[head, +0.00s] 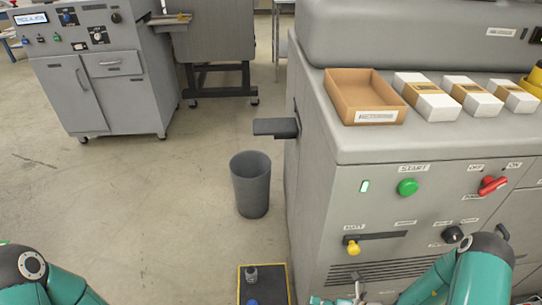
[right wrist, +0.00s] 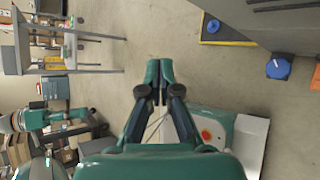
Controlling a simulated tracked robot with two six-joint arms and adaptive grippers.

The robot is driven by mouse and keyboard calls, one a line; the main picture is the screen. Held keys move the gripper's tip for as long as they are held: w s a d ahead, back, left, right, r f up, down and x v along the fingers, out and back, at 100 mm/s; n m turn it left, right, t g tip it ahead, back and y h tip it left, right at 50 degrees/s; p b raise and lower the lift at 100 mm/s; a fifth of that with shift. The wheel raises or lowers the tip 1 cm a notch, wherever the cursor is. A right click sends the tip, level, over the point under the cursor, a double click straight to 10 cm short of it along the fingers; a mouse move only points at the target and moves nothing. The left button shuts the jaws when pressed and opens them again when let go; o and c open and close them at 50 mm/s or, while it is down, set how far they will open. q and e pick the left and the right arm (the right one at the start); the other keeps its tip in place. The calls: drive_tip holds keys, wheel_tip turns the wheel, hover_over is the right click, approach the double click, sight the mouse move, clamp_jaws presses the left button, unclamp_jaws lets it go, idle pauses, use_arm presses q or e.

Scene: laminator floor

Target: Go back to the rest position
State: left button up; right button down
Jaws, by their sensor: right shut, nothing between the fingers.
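My right gripper (right wrist: 160,68) shows in the right wrist view with its two fingertips together and nothing between them. In the head view only a small part of my right gripper (head: 345,299) shows at the bottom edge, in front of the machine's lower panel. My right arm (head: 466,272) comes in at the bottom right. My left arm (head: 40,278) shows at the bottom left; its gripper is outside the head view.
A grey machine (head: 330,215) with a green button (head: 407,187) and red handle (head: 492,185) fills the right side. On it are a cardboard tray (head: 338,99) and white boxes (head: 428,100). A grey bin (head: 251,184) and dark mat (head: 262,268) are on the floor. Open floor lies left.

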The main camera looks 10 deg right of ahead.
drive_tip(key=s+a+r+n+g+y+p, duration=0.1)
drive_tip(key=s+a+r+n+g, duration=0.2)
drive_tip(key=a+r+n, duration=0.15)
drive_tip(key=s+a+r+n+g+y+p, duration=0.1)
drive_tip(key=s+a+r+n+g+y, duration=0.1)
drive_tip(key=s+a+r+n+g, duration=0.3)
drive_tip(key=s+a+n+g+h+p, duration=0.35)
drive_tip(key=s+n, duration=0.45)
drive_tip(key=n, duration=0.5)
drive_tip(key=w+d+f+n+t+h, duration=0.1)
drive_tip(key=w+d+n+t+h, duration=0.2)
drive_tip(key=n, duration=1.1)
drive_tip(key=shift+w+d+t+h, duration=0.25)
drive_tip(key=shift+w+t+h, duration=0.25)
drive_tip(key=shift+w, duration=0.7)
drive_tip(key=shift+d+f, duration=0.1)
drive_tip(key=shift+f, duration=0.05)
